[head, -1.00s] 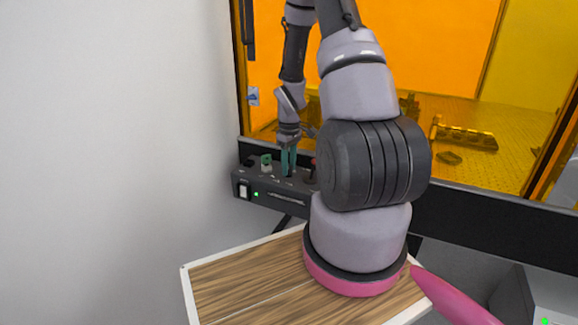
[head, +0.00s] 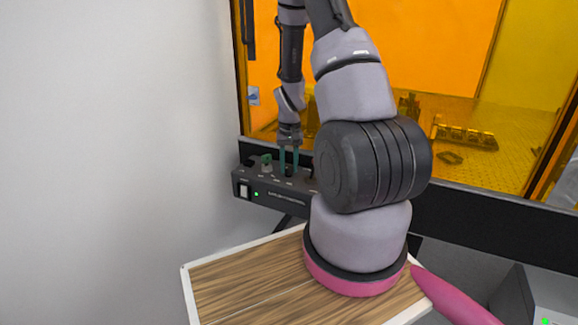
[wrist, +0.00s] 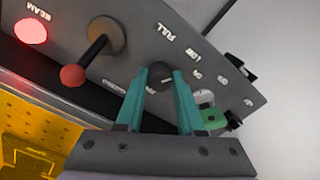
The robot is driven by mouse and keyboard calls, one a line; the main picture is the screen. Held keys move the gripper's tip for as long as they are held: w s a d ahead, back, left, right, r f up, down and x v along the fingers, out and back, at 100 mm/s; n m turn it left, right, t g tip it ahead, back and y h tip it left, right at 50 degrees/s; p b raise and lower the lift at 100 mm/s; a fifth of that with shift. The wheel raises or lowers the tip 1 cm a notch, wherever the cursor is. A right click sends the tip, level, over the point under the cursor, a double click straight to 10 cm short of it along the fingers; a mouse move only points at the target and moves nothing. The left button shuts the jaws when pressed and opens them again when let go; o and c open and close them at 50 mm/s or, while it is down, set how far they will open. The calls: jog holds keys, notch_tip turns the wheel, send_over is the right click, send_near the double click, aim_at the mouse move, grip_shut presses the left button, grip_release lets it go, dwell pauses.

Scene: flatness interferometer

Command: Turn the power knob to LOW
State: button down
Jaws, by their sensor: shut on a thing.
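The power knob (wrist: 161,77) is a small dark round knob on the grey control box, seen between my fingertips in the wrist view. A pale mark shows on it, but I cannot tell exactly which label it points at. The printed labels FULL (wrist: 165,32) and what looks like LOW (wrist: 192,53) are beside it. My gripper (wrist: 159,79) has two teal fingers, one on each side of the knob, shut on it. In the head view my gripper (head: 289,171) reaches straight down onto the top of the box (head: 270,192).
A red-balled lever (wrist: 73,76) and a lit red BEAM lamp (wrist: 31,31) are on one side of the knob. A green-tagged key-like part (wrist: 213,118) is close on the other side. An orange window (head: 420,60) stands behind the box.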

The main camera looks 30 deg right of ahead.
jog(key=shift+m, duration=0.5)
jog(key=c, duration=0.5)
grip_release()
jog(key=shift+r, duration=0.15)
notch_tip(320, 180, up, 10)
jog(key=shift+d+r, duration=0.1)
jog(key=shift+r, duration=0.15)
notch_tip(320, 180, up, 10)
jog(key=t, duration=0.2)
send_over(289, 167)
jog(key=s+a, duration=0.2)
jog(key=a, duration=0.2)
jog(key=s+a+r+t+y, duration=0.1)
jog(key=s+a+r, duration=0.1)
jog(key=r, duration=0.3)
jog(key=s+a+r+t, duration=0.1)
jog(key=s+a+r, duration=0.15)
jog(key=r, duration=0.25)
jog(key=s+a+r+t, duration=0.1)
jog(key=s+r, duration=0.2)
jog(key=s, duration=0.1)
jog(key=s+a+r+t, duration=0.1)
jog(key=s+a+r, duration=0.1)
jog(key=s+r, duration=0.1)
jog(key=s+a+r+t, duration=0.1)
jog(key=s+r, duration=0.2)
jog(key=s, duration=0.3)
jog(key=shift+a+n+y, duration=0.4)
